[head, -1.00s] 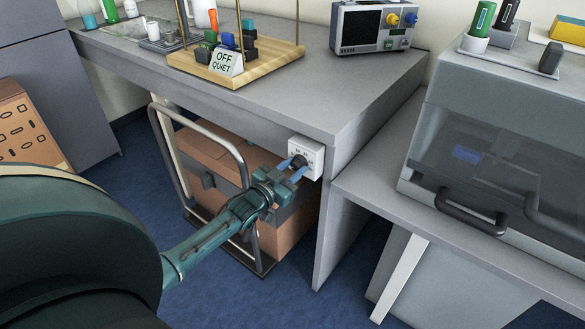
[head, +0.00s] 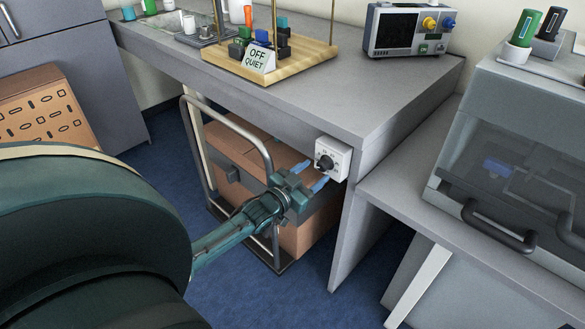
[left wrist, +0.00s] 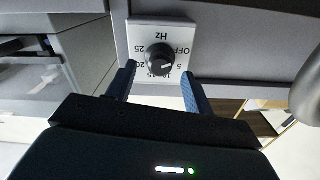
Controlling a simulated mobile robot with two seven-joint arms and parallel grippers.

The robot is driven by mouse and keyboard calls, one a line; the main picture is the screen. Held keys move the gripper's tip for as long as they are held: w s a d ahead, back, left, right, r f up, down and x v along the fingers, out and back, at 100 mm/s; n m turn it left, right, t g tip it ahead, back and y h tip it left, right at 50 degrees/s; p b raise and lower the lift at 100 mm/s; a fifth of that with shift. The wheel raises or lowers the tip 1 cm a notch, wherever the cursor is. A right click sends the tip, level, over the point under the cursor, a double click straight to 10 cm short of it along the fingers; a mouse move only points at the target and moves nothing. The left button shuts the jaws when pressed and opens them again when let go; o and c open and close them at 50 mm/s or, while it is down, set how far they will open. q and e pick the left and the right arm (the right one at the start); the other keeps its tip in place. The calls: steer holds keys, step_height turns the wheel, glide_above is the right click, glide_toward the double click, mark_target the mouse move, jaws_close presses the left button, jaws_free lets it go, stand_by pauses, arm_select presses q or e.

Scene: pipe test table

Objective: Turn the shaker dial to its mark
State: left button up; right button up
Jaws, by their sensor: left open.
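The shaker dial (head: 325,162) is a black round knob on a white square plate (head: 343,160), fixed to the front of the grey bench. In the left wrist view the dial (left wrist: 160,58) shows upside down, with OFF, Hz and numbers around it. A short white line on the knob points right, roughly toward the 5 in that view. My left gripper (head: 314,173) is open and empty. Its blue fingertips are apart from the dial, a little back from it and lower in the head view. My right gripper is not in view.
A trolley with cardboard boxes (head: 237,160) stands under the bench beside my left arm. A lower table with a clear-lidded machine (head: 500,170) is at the right.

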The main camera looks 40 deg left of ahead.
arm_select(q)
steer(key=s, duration=1)
steer(key=shift+s+a+p, duration=0.15)
steer(key=shift+a+p, duration=0.2)
steer(key=shift+a, duration=0.05)
